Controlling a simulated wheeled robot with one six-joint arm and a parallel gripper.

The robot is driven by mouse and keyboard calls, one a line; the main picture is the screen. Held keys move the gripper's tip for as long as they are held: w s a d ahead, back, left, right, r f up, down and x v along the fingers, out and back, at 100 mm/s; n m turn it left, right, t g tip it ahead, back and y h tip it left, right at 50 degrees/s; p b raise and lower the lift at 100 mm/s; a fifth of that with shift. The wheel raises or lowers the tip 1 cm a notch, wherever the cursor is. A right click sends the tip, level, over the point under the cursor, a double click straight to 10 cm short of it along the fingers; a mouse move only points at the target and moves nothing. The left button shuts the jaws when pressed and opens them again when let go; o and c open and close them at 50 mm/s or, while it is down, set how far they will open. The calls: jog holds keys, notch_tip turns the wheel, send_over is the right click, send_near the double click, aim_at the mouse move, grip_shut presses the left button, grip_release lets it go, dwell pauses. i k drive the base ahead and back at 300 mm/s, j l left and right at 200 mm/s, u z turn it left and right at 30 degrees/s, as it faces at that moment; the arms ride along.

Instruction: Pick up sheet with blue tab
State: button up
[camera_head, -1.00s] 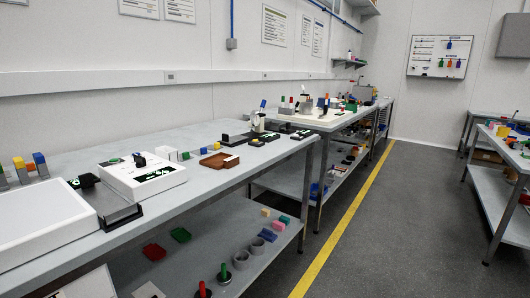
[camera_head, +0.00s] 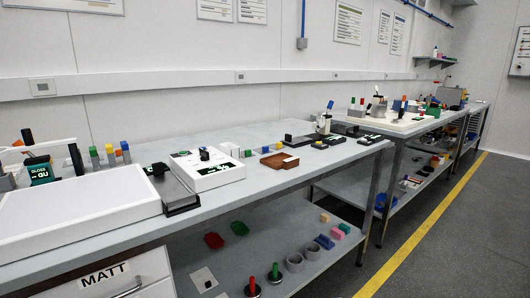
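I cannot make out a sheet with a blue tab in this view. A flat light-grey sheet or plate (camera_head: 203,279) lies on the lower shelf, with a small dark mark and no blue tab that I can see. A large white flat panel (camera_head: 75,222) lies on the near bench at the left, and its top looks bare. My gripper is not in view.
The bench (camera_head: 262,205) runs along the wall. It bears a gloss meter (camera_head: 40,173), coloured blocks (camera_head: 125,152), a white instrument (camera_head: 212,177) and a brown tray (camera_head: 278,161). A drawer marked MATT (camera_head: 105,272) is below. Open floor (camera_head: 470,235) lies at the right.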

aim_at(264, 150)
jog(key=i+l, duration=0.15)
jog(key=i, duration=0.35)
jog(key=i+l, duration=0.2)
jog(key=i, duration=0.25)
jog(key=i+l, duration=0.15)
jog(key=i, duration=0.35)
jog(key=i+l+u, duration=0.1)
jog(key=i, duration=0.35)
jog(key=i+l, duration=0.3)
jog(key=i, duration=0.2)
